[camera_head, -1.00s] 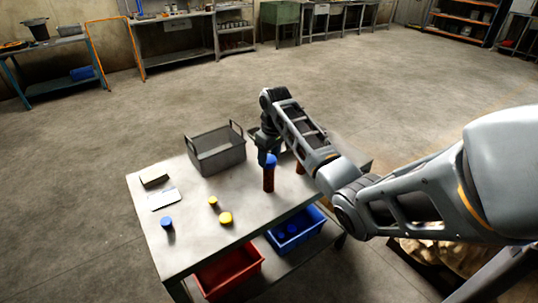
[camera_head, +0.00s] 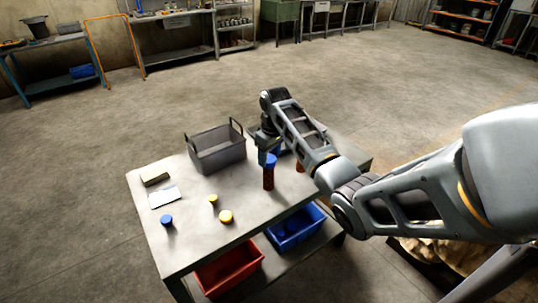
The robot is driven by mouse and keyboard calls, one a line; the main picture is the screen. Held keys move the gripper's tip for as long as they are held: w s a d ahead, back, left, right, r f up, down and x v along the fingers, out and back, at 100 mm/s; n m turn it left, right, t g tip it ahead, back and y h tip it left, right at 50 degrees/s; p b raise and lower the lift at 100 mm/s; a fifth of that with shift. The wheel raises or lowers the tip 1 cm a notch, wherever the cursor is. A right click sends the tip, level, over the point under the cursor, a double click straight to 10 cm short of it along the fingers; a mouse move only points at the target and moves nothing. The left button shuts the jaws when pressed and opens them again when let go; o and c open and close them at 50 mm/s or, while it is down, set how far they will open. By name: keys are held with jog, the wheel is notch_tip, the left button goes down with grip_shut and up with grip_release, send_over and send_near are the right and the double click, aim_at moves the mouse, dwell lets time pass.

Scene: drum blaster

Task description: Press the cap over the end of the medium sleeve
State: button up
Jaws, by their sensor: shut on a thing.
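A reddish-brown sleeve (camera_head: 269,181) stands upright near the middle of the table. A blue cap (camera_head: 271,160) is at its top end; whether it is fully seated I cannot tell. My gripper (camera_head: 268,158) points down at the sleeve's top and is shut on the blue cap, its fingers partly hidden. A second reddish-brown sleeve (camera_head: 299,168) stands to the right, mostly hidden by my arm. Another blue cap (camera_head: 167,220) lies at the table's left front. Two yellow caps (camera_head: 213,199) (camera_head: 226,216) lie left of the capped sleeve.
The grey table (camera_head: 190,240) holds a grey handled bin (camera_head: 218,153) behind the sleeve. A small box (camera_head: 155,176) and a white sheet (camera_head: 164,197) lie at left. A red bin (camera_head: 228,271) and a blue bin (camera_head: 296,233) are on the lower shelf. The table's front left is mostly clear.

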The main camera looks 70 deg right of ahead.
jog(key=o, duration=1.4)
jog(key=shift+r, duration=0.15)
notch_tip(320, 180, up, 3)
jog(key=p, duration=0.3)
jog(key=shift+r, duration=0.9)
